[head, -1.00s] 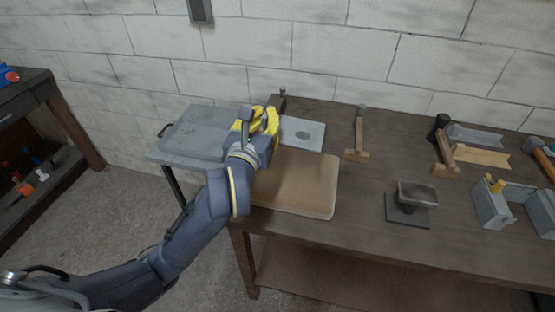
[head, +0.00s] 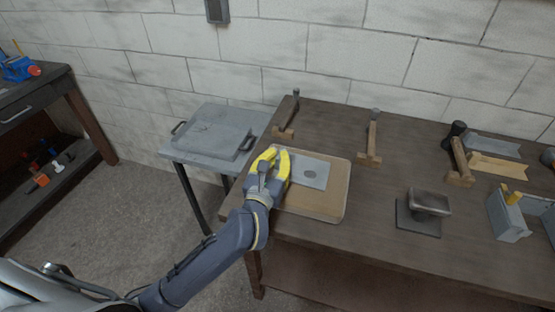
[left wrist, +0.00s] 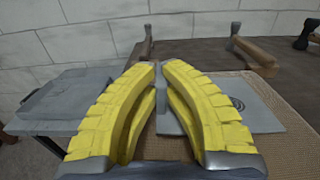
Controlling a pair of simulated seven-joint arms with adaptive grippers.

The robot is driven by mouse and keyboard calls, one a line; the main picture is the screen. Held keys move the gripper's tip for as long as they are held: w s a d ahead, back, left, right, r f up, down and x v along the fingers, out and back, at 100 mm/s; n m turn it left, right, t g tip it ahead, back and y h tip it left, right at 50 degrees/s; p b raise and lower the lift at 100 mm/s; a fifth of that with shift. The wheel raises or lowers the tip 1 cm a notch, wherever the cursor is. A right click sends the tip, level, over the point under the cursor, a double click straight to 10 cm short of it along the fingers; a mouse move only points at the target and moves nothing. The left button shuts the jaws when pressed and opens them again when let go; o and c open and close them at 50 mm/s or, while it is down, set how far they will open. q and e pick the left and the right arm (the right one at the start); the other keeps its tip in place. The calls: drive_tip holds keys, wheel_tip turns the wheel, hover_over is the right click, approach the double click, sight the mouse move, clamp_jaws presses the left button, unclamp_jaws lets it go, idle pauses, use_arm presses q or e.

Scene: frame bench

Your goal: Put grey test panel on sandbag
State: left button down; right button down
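The grey test panel (head: 310,172), a flat plate with a dark round mark, is level over the tan sandbag (head: 318,207). I cannot tell whether it touches the bag. Its far edge reaches about the bag's far side. My left gripper (head: 281,152) is at the panel's left end, shut on it. In the left wrist view the yellow fingertips (left wrist: 157,66) nearly meet, with the panel (left wrist: 255,108) running out to the right and the sandbag (left wrist: 290,88) under it. The right finger hides part of the panel. My right gripper is not in view.
A grey side table with a tray (head: 212,137) stands left of the bench (head: 370,195). Hammer-like tools on wooden stands (head: 371,140) line the back. A small dark block on a pedestal (head: 428,203) stands to the right, with grey bins (head: 508,215) beyond. The bench between is clear.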

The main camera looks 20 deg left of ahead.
use_arm(q)
drive_tip(key=shift+f, duration=0.45)
drive_tip(key=c, duration=1.6)
unclamp_jaws()
drive_tip(key=shift+o, duration=0.2)
drive_tip(key=s, duration=1.2)
drive_tip(key=shift+a, duration=0.1)
